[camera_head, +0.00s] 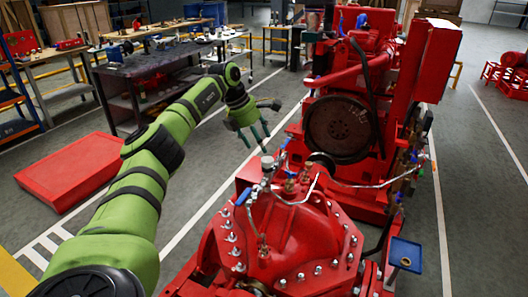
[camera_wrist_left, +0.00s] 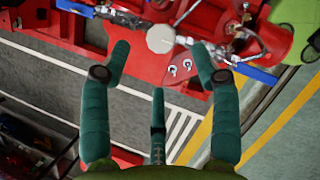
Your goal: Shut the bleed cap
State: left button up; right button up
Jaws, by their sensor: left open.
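The bleed cap appears to be the small grey round cap (camera_head: 267,162) on top of a fitting above the red pump casing (camera_head: 290,235). In the left wrist view the cap (camera_wrist_left: 160,39) is a pale disc seen end-on, between the tips of two teal fingers. My left gripper (camera_head: 255,137) is open and empty, its fingers pointing down toward the cap from above and slightly left. In the left wrist view, gaps show between the cap and both side fingers (camera_wrist_left: 161,50). Whether the cap is fully seated cannot be told. My right gripper is not in view.
Blue valve levers flank the cap, one (camera_head: 243,197) at its lower left. Thin metal pipes (camera_head: 370,185) run to the right. The large flywheel (camera_head: 340,128) and red engine stand behind. A blue tray (camera_head: 405,255) sits at right.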

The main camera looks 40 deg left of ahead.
pick_arm(q)
jog(key=v, duration=0.5)
jog(key=shift+w, duration=0.1)
dwell(0.3)
